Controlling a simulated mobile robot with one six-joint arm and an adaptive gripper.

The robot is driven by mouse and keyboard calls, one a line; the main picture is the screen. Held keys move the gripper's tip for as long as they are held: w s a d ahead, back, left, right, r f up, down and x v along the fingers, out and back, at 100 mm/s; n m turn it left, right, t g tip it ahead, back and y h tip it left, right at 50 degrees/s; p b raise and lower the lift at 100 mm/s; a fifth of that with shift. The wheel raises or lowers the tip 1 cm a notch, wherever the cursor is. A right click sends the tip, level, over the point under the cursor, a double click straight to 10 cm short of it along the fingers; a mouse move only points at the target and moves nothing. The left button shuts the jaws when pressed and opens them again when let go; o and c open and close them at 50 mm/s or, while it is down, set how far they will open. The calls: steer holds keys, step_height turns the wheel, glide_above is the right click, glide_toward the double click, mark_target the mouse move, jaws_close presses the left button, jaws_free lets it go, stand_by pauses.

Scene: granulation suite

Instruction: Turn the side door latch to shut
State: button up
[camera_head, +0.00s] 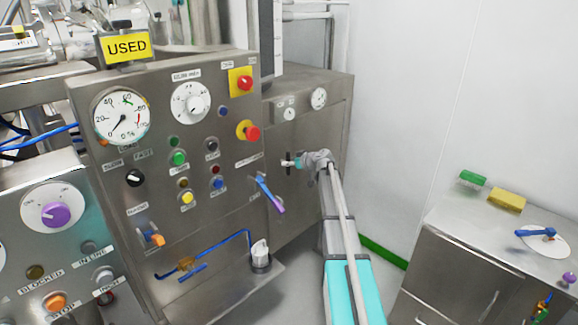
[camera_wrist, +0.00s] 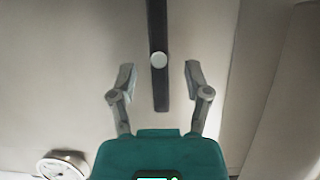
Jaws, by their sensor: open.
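The side door latch is a dark straight bar (camera_wrist: 160,92) with a pale round hub in the wrist view, running up and down the picture on a grey metal face. In the head view it is a small dark upright bar (camera_head: 288,170) on the side cabinet. My gripper (camera_wrist: 160,74) is open, one finger on each side of the bar, with clear gaps in the picture. In the head view my gripper (camera_head: 299,161) is right beside the latch and partly hides it. I cannot tell how far the fingertips are from the door face.
The control panel (camera_head: 225,130) with dials and buttons stands left of the side cabinet (camera_head: 325,115). A blue and purple lever (camera_head: 268,193) sticks out from it near my arm. A gauge (camera_wrist: 62,165) shows low in the wrist view. A cabinet (camera_head: 440,250) stands at right.

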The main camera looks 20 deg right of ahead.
steer(key=shift+x, duration=0.8)
jaws_close()
